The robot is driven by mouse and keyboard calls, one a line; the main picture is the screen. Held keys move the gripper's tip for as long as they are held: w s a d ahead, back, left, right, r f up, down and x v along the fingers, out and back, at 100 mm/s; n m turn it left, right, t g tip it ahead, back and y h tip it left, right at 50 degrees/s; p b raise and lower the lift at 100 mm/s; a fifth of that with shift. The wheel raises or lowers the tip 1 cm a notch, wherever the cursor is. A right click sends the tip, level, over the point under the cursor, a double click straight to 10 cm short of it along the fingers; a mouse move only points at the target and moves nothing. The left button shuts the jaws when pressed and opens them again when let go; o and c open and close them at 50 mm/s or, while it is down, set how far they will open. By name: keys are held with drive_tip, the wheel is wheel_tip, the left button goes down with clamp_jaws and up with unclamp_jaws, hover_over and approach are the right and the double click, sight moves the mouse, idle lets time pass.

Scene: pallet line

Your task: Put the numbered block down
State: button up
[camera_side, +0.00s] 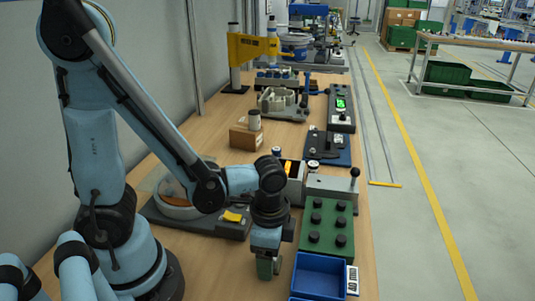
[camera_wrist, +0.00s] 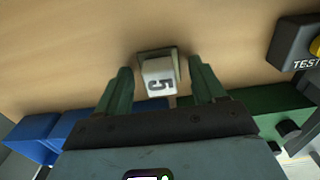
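The numbered block (camera_wrist: 158,76) shows in the wrist view, with a pale face bearing a dark 5 turned on its side. It is between the two green fingers of my gripper (camera_wrist: 160,68), with a narrow gap visible on each side. The fingers are apart and do not appear to touch it. A grey-green edge shows around the block's far side; I cannot tell what it belongs to. In the side view my gripper (camera_side: 268,267) points down low over the wooden table (camera_side: 216,275), left of the blue bin. The block is not clearly visible there.
A blue bin (camera_side: 318,276) and a green board with black knobs (camera_side: 326,238) stand close on the right. A grey fixture (camera_side: 205,226) lies behind on the left. A dark TEST button box (camera_wrist: 293,44) is at the wrist view's right. Bare table lies left of my gripper.

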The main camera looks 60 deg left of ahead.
drive_tip(key=shift+r, duration=0.2)
drive_tip(key=shift+r, duration=5.9)
drive_tip(key=w+a+n+t, duration=0.1)
drive_tip(key=a+n+t, duration=0.1)
drive_tip(key=n, duration=0.1)
drive_tip(key=w+a+n+t, duration=0.2)
drive_tip(key=n, duration=0.1)
drive_tip(key=w+a+r+n+t, duration=0.1)
drive_tip(key=w+a+n+t, duration=0.1)
drive_tip(key=a+n+t, duration=0.1)
drive_tip(key=shift+r, duration=0.1)
